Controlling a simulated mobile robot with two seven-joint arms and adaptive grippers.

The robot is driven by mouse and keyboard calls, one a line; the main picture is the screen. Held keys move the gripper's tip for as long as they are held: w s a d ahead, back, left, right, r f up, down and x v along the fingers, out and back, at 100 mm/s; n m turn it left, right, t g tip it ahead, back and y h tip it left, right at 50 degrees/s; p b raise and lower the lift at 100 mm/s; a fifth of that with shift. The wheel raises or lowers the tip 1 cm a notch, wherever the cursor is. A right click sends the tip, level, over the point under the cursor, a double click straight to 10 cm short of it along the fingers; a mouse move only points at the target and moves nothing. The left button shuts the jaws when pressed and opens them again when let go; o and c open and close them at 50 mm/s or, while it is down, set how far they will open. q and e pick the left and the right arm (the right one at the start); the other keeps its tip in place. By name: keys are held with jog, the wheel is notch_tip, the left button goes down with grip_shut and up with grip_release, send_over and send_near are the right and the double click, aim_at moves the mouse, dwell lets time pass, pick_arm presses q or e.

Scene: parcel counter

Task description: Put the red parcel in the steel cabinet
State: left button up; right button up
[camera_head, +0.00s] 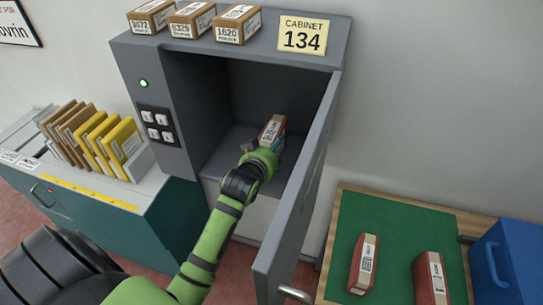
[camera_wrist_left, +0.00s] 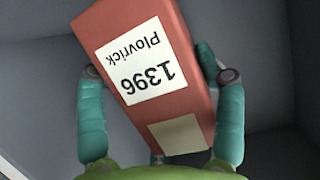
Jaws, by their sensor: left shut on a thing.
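The red parcel (camera_head: 272,128) is inside the open steel cabinet (camera_head: 332,57), above its grey floor. In the left wrist view the red parcel (camera_wrist_left: 142,62) bears a white label reading "1396 Plovrick", upside down. My left gripper (camera_head: 266,152) reaches into the cabinet and is shut on the parcel; its two teal fingers (camera_wrist_left: 160,95) press on both sides. Whether the parcel touches the cabinet floor cannot be told. The cabinet door (camera_head: 300,190) stands open toward the right front. My right gripper is not in view.
Two more red parcels (camera_head: 363,264) (camera_head: 429,279) lie on a green mat (camera_head: 390,220) at right, near a blue bin (camera_head: 505,260). Small brown boxes (camera_head: 190,19) sit on the cabinet top. Yellow and brown envelopes (camera_head: 105,140) stand on the left counter.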

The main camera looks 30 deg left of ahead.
pick_arm(q)
jog(key=f, duration=0.2)
jog(key=shift+w+d+f+p, duration=0.1)
jog(key=shift+w+f+p, duration=0.1)
jog(key=shift+f+p, duration=0.1)
jog(key=shift+f, duration=0.45)
jog(key=shift+s, duration=0.1)
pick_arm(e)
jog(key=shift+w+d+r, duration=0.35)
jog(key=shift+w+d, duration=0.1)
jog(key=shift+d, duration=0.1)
pick_arm(q)
jog(key=o, duration=1.4)
jog(key=shift+o, duration=0.2)
jog(key=b+v, duration=0.2)
jog(key=v, duration=1)
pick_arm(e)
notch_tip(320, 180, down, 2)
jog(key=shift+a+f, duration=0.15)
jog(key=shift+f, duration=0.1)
